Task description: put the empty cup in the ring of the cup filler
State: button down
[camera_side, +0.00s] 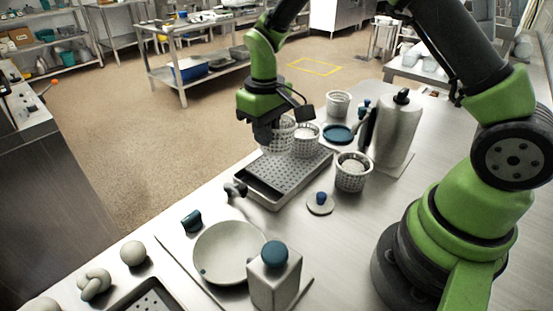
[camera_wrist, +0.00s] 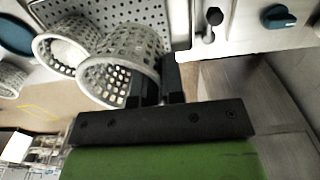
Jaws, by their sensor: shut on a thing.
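My gripper (camera_side: 265,138) is shut on the wall of a pale perforated cup (camera_side: 283,136), over the far part of the grey perforated tray. In the wrist view the dark fingers (camera_wrist: 172,78) pinch the right side of this cup (camera_wrist: 122,62). It looks empty, with holes showing through it. A second perforated cup (camera_side: 306,142) stands close beside it and has a pale content in the wrist view (camera_wrist: 64,48). A steel cylinder with a black top (camera_side: 398,130), perhaps the cup filler, stands to the right. I cannot make out a ring.
The perforated tray (camera_side: 265,194) lies under the gripper. Other perforated cups stand behind (camera_side: 338,103) and right (camera_side: 352,182) of it. A blue disc (camera_side: 339,134) lies near. A blue-knobbed lid (camera_side: 320,206), a plate (camera_side: 232,255) and a blue-topped box (camera_side: 274,285) are in front.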

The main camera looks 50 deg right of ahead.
notch_tip(320, 180, up, 6)
jog(key=s+d+h, duration=0.1)
jog(key=s+d, duration=0.1)
jog(key=d, duration=2.3)
jog(key=shift+a+f, duration=0.2)
jog(key=shift+f, duration=3.15)
jog(key=shift+a+f, duration=0.15)
jog(key=shift+f, duration=3.2)
jog(key=shift+f, duration=0.55)
jog(key=c, duration=1.1)
grip_release()
jog(key=shift+c, duration=0.2)
